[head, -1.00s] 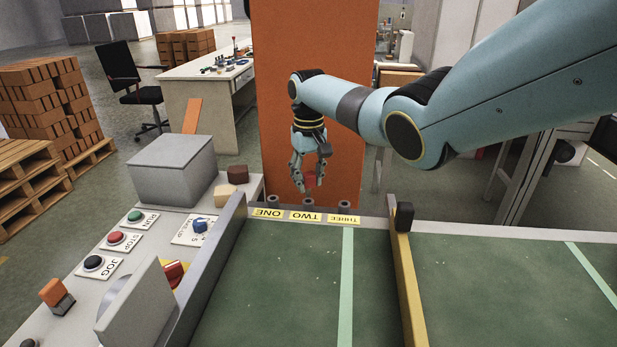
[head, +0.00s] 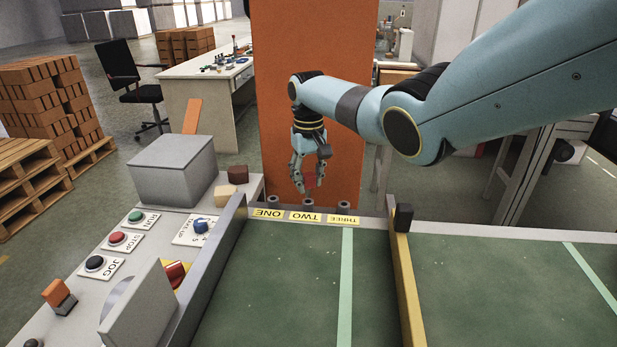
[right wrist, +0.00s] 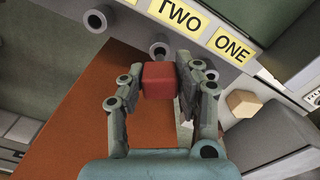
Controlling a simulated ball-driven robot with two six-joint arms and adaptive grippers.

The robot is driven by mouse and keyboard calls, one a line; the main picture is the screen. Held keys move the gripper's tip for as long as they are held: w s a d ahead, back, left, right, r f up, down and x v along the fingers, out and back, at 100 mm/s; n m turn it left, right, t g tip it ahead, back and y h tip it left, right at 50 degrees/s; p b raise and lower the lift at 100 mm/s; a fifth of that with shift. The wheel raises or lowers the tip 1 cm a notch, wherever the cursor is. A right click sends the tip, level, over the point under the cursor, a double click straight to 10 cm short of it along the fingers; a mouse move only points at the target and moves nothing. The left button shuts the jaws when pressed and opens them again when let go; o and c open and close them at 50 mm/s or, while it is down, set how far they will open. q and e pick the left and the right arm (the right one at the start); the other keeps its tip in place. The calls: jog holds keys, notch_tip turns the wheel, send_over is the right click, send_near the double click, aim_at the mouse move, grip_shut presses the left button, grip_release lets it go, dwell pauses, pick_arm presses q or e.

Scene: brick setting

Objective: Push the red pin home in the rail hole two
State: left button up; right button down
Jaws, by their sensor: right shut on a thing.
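My right gripper (head: 306,186) is shut on the red pin (head: 310,181), just behind the far rail (head: 378,223). In the right wrist view the pin (right wrist: 158,80) shows as a red block between the two grey fingers (right wrist: 158,72). Its far end is hidden, so I cannot tell if it touches the rail. The socket of hole two (head: 308,203) sits by the yellow TWO label (head: 305,217), close in front of the pin. It shows just beyond the pin in the right wrist view (right wrist: 160,49). My left gripper is not in view.
The sockets by labels ONE (head: 273,201) and THREE (head: 344,205) stand either side. An orange panel (head: 318,80) rises behind the gripper. A grey box (head: 172,170) and control panel (head: 75,240) are left; the green belt (head: 270,290) lies clear in front.

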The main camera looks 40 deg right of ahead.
aim_at(308, 187)
jog(key=shift+f, duration=0.15)
jog(key=shift+f+b, duration=1.5)
jog(key=shift+f, duration=0.4)
jog(key=shift+c, duration=2.2)
grip_release()
jog(key=shift+r, duration=0.1)
notch_tip(308, 187, up, 6)
jog(key=p, duration=0.6)
jog(key=shift+s+f, duration=0.1)
jog(key=shift+f, duration=0.1)
